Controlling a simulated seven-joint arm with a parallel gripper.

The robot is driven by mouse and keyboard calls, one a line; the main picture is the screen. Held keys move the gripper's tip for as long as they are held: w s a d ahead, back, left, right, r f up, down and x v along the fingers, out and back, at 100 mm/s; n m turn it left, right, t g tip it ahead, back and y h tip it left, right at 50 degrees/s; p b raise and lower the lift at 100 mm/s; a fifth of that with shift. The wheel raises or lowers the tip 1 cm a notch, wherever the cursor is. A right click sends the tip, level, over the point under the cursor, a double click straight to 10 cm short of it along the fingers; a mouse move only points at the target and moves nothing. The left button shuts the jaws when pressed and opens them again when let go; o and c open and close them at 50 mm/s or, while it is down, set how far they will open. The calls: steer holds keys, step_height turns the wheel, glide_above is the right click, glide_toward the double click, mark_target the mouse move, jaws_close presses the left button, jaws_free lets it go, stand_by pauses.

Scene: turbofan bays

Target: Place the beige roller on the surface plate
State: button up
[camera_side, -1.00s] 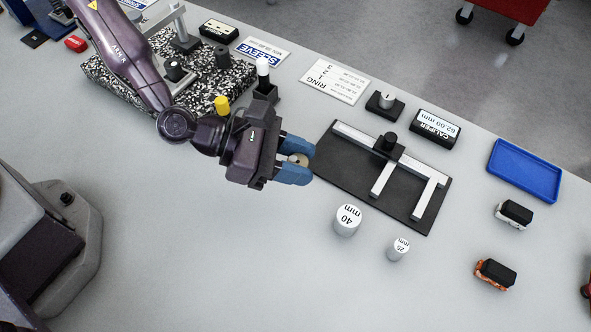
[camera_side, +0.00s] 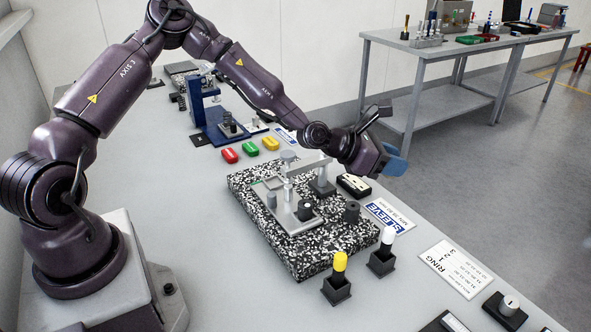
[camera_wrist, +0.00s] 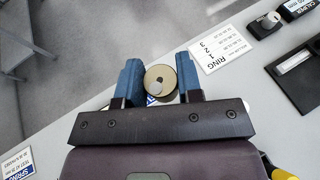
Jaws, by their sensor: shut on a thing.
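In the side view my gripper (camera_side: 397,163) is raised beyond the far right side of the surface plate, near the table's back edge. Its blue fingers point away to the right, and the roller is hidden there. The surface plate (camera_side: 335,243) is a black-and-white speckled slab on the table.
A SLEEVE card (camera_side: 388,215) lies to the right.

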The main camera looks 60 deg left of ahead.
steer(key=w+a+r+n+y, duration=0.2)
steer(key=a+n+y, duration=0.1)
steer(key=a, duration=1.2)
steer(key=s+a+f+n+y, duration=0.1)
steer(key=s+a+f, duration=0.1)
steer(key=a, duration=0.3)
steer(key=s+a+f+n+y, duration=0.1)
steer(key=s+a+f, duration=0.2)
steer(key=a+f, duration=0.1)
steer(key=s+a+f+n+t+y, duration=0.1)
steer(key=s+a+f+y, duration=0.1)
steer(key=s+a+f, duration=0.1)
steer(key=shift+a+f, duration=0.3)
steer(key=shift+a, duration=0.35)
steer(key=shift+a+f, duration=0.25)
steer(key=shift+a, duration=0.4)
steer(key=shift+f, duration=1.95)
steer(key=shift+f, duration=0.15)
steer(key=o, duration=1)
